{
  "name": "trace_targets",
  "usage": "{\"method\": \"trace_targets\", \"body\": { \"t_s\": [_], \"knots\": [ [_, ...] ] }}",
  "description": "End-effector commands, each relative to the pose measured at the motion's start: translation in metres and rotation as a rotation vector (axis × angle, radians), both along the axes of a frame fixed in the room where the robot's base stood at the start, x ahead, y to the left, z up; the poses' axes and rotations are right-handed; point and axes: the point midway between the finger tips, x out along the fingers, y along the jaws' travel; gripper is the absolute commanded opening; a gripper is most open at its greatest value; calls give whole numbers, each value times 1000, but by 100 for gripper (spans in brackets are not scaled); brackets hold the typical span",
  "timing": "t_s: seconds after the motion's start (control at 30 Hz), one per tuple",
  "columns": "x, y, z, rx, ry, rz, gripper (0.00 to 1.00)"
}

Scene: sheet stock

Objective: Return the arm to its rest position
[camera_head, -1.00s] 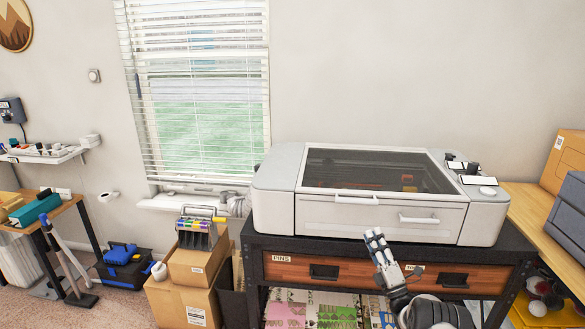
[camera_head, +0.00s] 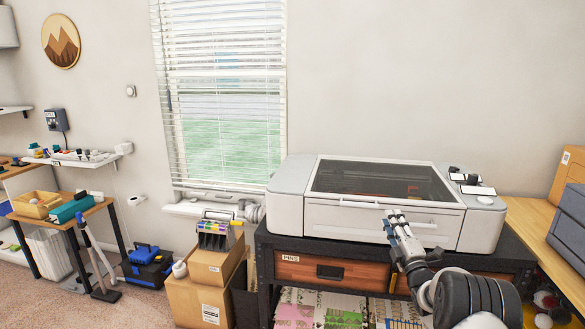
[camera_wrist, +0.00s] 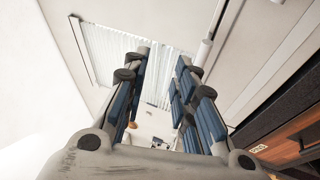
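My gripper (camera_head: 395,214) is in front of the large white-and-grey machine (camera_head: 385,218) in the head view, its fingertips overlapping the machine's front panel. Its fingers point up and slightly left, away from my arm at the lower right. In the wrist view, the two blue-padded fingers of my gripper (camera_wrist: 164,57) stand apart with nothing between them. The gripper is open and empty. I cannot tell the exact distance from the fingertips to the machine.
The machine stands on a black bench with wooden drawers (camera_head: 350,273). Stacked cardboard boxes (camera_head: 200,295) stand left of it, with a blue-and-black toolbox (camera_head: 147,265) beyond. A wooden table (camera_head: 535,225) is at the right. Carpet (camera_head: 140,306) shows at the lower left.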

Motion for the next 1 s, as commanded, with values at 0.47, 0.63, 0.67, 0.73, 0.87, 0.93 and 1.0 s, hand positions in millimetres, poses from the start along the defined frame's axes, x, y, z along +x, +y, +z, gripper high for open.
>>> {"method": "trace_targets", "body": {
  "t_s": [0.47, 0.63, 0.67, 0.73, 0.87, 0.93, 1.0],
  "knots": [
    [-87, 50, 126, 547, 516, -168, 26],
    [-171, 77, 134, 771, 687, -261, 26],
    [-188, 81, 134, 810, 716, -279, 26],
    [-230, 93, 131, 903, 784, -323, 26],
    [-314, 115, 117, 1072, 908, -415, 26],
    [-361, 127, 105, 1160, 975, -470, 26],
    [-409, 138, 91, 1241, 1039, -528, 26]
  ]
}}
